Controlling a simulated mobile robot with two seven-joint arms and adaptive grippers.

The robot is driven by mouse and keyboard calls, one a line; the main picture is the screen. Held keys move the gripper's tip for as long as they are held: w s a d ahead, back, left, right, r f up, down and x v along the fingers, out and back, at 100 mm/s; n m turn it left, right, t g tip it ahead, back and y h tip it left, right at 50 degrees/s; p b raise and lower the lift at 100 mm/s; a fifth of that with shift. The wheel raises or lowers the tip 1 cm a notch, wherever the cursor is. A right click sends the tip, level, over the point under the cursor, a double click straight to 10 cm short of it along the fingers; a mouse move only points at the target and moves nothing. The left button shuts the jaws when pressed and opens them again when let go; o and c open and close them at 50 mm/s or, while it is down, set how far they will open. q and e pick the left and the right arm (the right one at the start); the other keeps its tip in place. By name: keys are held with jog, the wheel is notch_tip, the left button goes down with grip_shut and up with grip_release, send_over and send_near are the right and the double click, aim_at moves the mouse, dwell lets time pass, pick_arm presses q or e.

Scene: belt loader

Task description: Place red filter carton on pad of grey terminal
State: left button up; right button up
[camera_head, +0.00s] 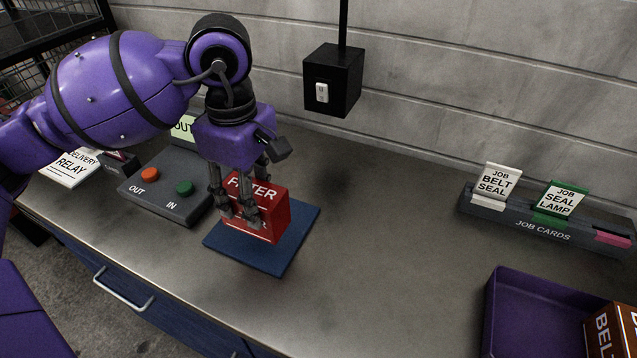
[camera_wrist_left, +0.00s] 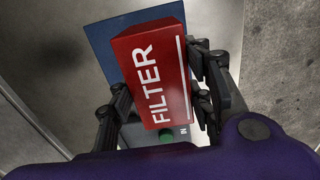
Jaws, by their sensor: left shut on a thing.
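The red filter carton (camera_head: 268,214) stands upright at the blue pad (camera_head: 295,240) in front of the grey terminal (camera_head: 160,195), in the head view. Whether its underside touches the pad I cannot tell. My left gripper (camera_head: 238,212) reaches down from above and is shut on the carton, with fingers on its sides. In the left wrist view the carton (camera_wrist_left: 152,70) lies between the fingers, with the pad (camera_wrist_left: 100,40) behind it. The terminal has an orange OUT button and a green IN button. My right gripper is not in view.
A purple tray (camera_head: 497,310) with a brown carton (camera_head: 610,335) is at the lower right. A job card rack (camera_head: 545,232) and a black switch box (camera_head: 333,80) are further back. A delivery relay card (camera_head: 72,167) lies left. The counter's middle is clear.

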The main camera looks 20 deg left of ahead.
pick_arm(q)
jog(key=shift+w+a+f, duration=0.3)
jog(key=shift+a+f, duration=0.4)
jog(key=shift+f, duration=0.15)
jog(key=shift+w+a+f, duration=0.1)
jog(key=shift+a+f, duration=0.1)
jog(key=shift+f, duration=1.6)
jog(key=shift+f, duration=0.1)
jog(key=shift+f, duration=0.15)
jog(key=o, duration=1.4)
notch_tip(320, 180, up, 12)
jog(key=shift+r, duration=0.25)
